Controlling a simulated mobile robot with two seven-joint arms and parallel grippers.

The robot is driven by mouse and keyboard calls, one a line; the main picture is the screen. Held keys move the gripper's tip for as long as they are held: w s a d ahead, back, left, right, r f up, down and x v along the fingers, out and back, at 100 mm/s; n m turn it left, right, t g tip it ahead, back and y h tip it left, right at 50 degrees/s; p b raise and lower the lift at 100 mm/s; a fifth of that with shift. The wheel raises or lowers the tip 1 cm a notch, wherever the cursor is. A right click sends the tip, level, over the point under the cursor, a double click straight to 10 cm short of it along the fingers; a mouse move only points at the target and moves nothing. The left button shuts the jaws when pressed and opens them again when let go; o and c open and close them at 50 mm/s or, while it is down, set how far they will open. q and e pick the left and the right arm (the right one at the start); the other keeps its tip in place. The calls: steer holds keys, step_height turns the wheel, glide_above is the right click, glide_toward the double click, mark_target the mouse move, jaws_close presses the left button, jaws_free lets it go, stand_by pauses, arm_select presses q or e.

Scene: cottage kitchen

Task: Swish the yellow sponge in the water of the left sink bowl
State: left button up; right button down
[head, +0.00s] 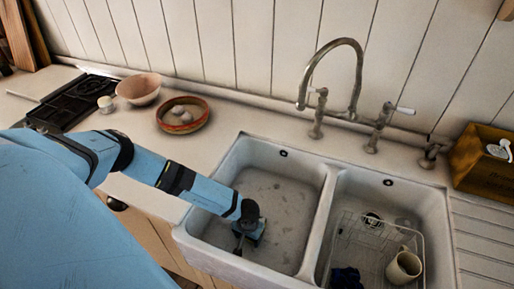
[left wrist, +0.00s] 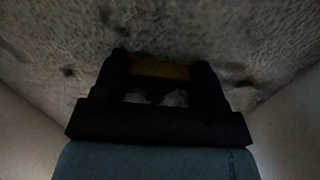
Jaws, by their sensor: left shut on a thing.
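My left gripper (head: 248,234) reaches down into the left sink bowl (head: 228,163). In the left wrist view the gripper (left wrist: 160,72) is shut on the yellow sponge (left wrist: 160,70), a dim yellow-brown strip between the dark fingers. The sponge is hidden by the gripper in the head view. The bowl floor looks grey and mottled, and I cannot make out a clear water line. My right gripper is not in view.
The right sink bowl holds a wire rack (head: 352,245) and a cream mug (head: 403,267). A divider (head: 318,222) separates the bowls. A tall tap (head: 357,75) stands behind. A red-rimmed dish (head: 183,128), a pink bowl (head: 139,88) and a wooden box (head: 484,165) are on the counter.

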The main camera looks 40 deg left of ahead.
arm_select(q)
steer(key=a, duration=0.2)
steer(key=s+a, duration=0.1)
steer(key=shift+s+a, duration=0.15)
steer(key=shift+a, duration=0.25)
steer(key=d, duration=0.1)
steer(key=w+d, duration=0.1)
steer(key=d, duration=0.1)
steer(key=d+b, duration=0.1)
steer(key=d, duration=0.1)
steer(key=shift+w+d, duration=0.15)
steer(key=shift+w, duration=0.2)
steer(key=r+p, duration=0.4)
steer(key=r, duration=0.2)
steer(key=r+p, duration=0.5)
steer(key=r, duration=0.2)
steer(key=shift+a+r, duration=0.2)
steer(key=shift+r, duration=3.85)
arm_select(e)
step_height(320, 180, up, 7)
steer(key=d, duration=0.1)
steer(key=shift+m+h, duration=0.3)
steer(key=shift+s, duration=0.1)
